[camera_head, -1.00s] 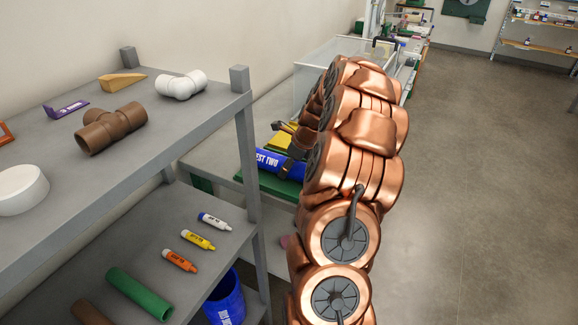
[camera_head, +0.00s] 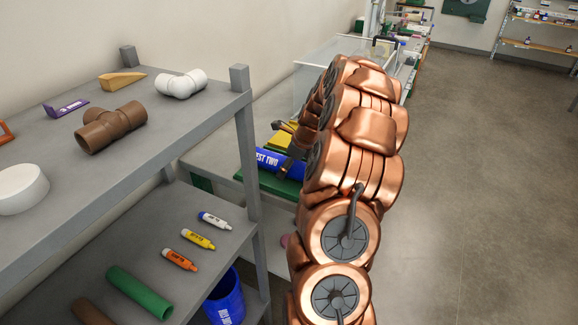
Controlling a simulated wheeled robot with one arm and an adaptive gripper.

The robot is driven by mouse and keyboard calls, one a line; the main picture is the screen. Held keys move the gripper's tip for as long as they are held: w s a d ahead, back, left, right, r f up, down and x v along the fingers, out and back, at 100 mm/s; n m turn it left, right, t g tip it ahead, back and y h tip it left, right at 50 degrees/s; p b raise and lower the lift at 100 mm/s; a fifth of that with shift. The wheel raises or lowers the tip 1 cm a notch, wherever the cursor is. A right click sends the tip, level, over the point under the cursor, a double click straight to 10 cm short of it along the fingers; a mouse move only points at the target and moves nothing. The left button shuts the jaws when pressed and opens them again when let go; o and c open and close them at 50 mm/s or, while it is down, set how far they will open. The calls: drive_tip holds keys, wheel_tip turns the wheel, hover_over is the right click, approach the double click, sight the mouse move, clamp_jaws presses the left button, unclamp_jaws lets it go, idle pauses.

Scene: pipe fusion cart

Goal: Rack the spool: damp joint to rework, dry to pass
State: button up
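A blue cylindrical piece with white lettering ending "EST TWO" (camera_head: 268,160) lies over a green base (camera_head: 262,183) on the grey bench, left of my copper arm. Its right part passes behind the arm. A yellow part (camera_head: 277,143) shows just behind it. My gripper (camera_head: 288,160) is mostly hidden by my own arm; dark and brownish parts of it show at the blue piece. I cannot tell whether its fingers are open or shut, or touch the piece. No spool joint, damp or dry, can be made out.
A grey shelf rack (camera_head: 249,165) stands at left with pipe fittings above and several marker-like tubes and a green pipe (camera_head: 138,292) below. A blue bin (camera_head: 226,300) sits under it. A clear-walled box (camera_head: 316,72) stands behind my arm. The floor at right is clear.

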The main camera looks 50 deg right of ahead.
drive_tip(key=v, duration=1.2)
drive_tip(key=shift+r, duration=0.1)
